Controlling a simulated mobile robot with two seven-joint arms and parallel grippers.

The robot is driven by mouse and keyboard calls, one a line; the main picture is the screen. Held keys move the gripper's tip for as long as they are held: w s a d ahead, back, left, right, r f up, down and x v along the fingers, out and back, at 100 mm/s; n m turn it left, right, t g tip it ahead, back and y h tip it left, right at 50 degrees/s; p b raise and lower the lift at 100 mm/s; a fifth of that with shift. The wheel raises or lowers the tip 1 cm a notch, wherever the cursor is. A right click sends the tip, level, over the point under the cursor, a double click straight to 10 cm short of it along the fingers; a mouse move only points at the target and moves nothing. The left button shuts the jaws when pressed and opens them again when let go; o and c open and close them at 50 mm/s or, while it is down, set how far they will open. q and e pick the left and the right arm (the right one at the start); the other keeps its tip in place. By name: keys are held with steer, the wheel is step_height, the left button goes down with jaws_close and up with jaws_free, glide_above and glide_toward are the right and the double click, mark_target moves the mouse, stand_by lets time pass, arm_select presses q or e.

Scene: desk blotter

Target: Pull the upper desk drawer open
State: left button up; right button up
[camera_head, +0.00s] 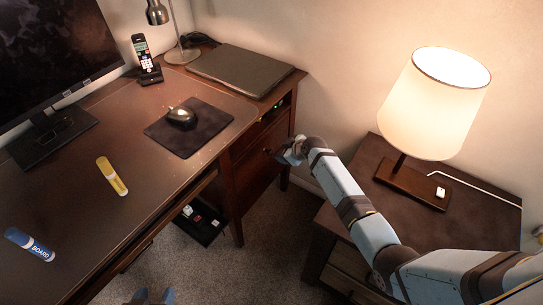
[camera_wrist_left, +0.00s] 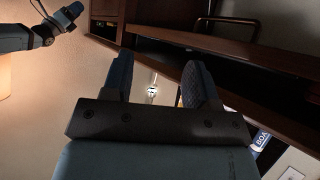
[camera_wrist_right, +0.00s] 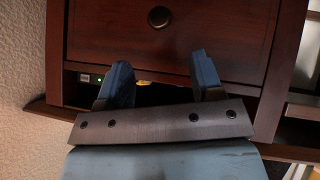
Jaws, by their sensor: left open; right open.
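The upper drawer, a brown wooden front (camera_head: 254,153) with a round brass knob (camera_wrist_right: 159,17), is in the desk's right pedestal, below an open slot. It looks shut, its front flush with the frame. My right gripper (camera_head: 291,151) is in front of the pedestal, near the drawer front. In the right wrist view its fingers (camera_wrist_right: 158,82) are open and empty, with the knob apart from them. My left gripper (camera_head: 150,296) shows only its tips at the bottom of the head view, in front of the desk. In its wrist view the fingers (camera_wrist_left: 155,80) are open and empty.
The open slot (camera_wrist_right: 150,92) holds a device with a green light. A low dark tray (camera_head: 200,228) is under the desk. Carpet (camera_head: 265,230) lies free before the pedestal.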

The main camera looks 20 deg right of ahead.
mark_target(272, 153)
steer(key=b+x, duration=0.4)
steer(key=x, duration=0.5)
steer(key=shift+w+f, duration=0.25)
steer(key=shift+f, duration=0.05)
steer(key=shift+w+a+f, duration=0.25)
steer(key=shift+w, duration=0.05)
arm_select(q)
steer(key=shift+w+d+f+t+h, duration=0.15)
steer(key=shift+w+d+t+h, duration=0.2)
steer(key=shift+d, duration=0.2)
steer(key=shift+s, duration=0.1)
